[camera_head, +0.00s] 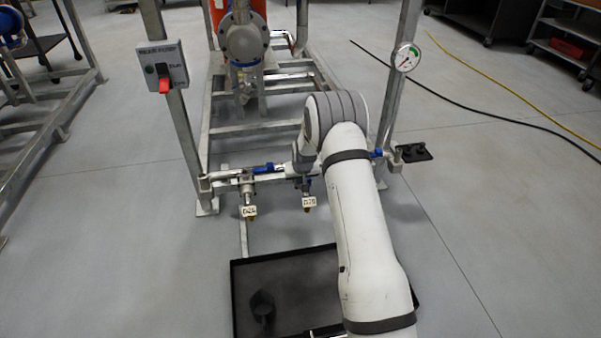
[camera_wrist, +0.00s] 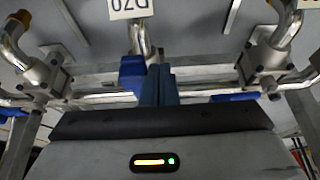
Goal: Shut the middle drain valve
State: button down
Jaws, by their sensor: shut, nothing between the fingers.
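The middle drain valve (camera_wrist: 139,40) shows in the wrist view with an upside-down tag (camera_wrist: 133,8). Its blue lever (camera_wrist: 132,76) points toward the camera, unlike the side levers, which lie along the pipe. My gripper (camera_wrist: 162,86) is shut and empty, its fingers just right of that lever; I cannot tell whether they touch. In the head view the middle valve's tag (camera_head: 309,202) hangs below the pipe, and my wrist hides most of the valve. The left valve (camera_head: 248,188) has a blue lever (camera_head: 264,168) along the pipe.
A black drip tray (camera_head: 285,284) with a dark cup (camera_head: 263,304) lies on the floor below the valves. Frame posts (camera_head: 174,115) stand at both sides, one with a pressure gauge (camera_head: 405,57). A switch box (camera_head: 162,66) is at left.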

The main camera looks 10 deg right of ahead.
jog(key=shift+d, duration=0.15)
jog(key=shift+s+d, duration=0.2)
jog(key=shift+d, duration=0.9)
jog(key=shift+d+b, duration=0.3)
jog(key=shift+d, duration=0.7)
jog(key=shift+w+d, duration=0.1)
